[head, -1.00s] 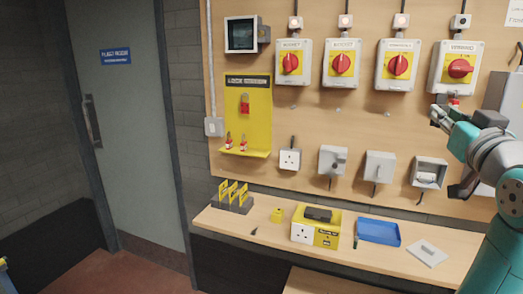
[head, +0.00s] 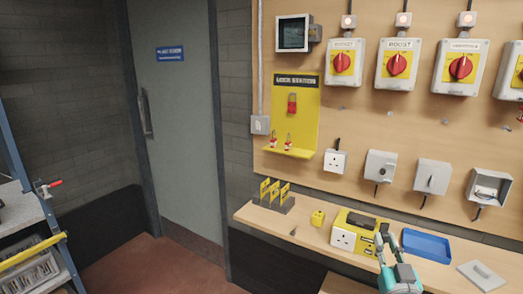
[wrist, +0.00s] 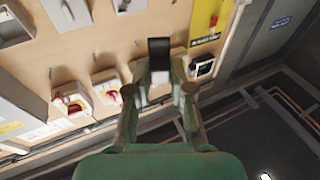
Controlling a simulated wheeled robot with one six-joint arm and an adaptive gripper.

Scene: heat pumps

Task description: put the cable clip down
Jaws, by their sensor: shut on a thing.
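My gripper (wrist: 157,95) is shut on the cable clip (wrist: 159,48), a small dark piece with a pale lower part held between the two fingertips in the wrist view. In the head view my gripper (head: 388,241) is at the front of the bench, just right of the yellow socket box (head: 366,238) and left of the blue tray (head: 428,244). The clip cannot be made out there. I cannot tell how high the gripper is above the bench (head: 318,236).
A yellow block (head: 318,218) and yellow signs on a dark stand (head: 272,197) are on the bench to the left. A pale plate (head: 481,275) lies right of the tray. Red rotary switches (head: 397,65) and sockets line the board behind. A rack (head: 35,235) stands far left.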

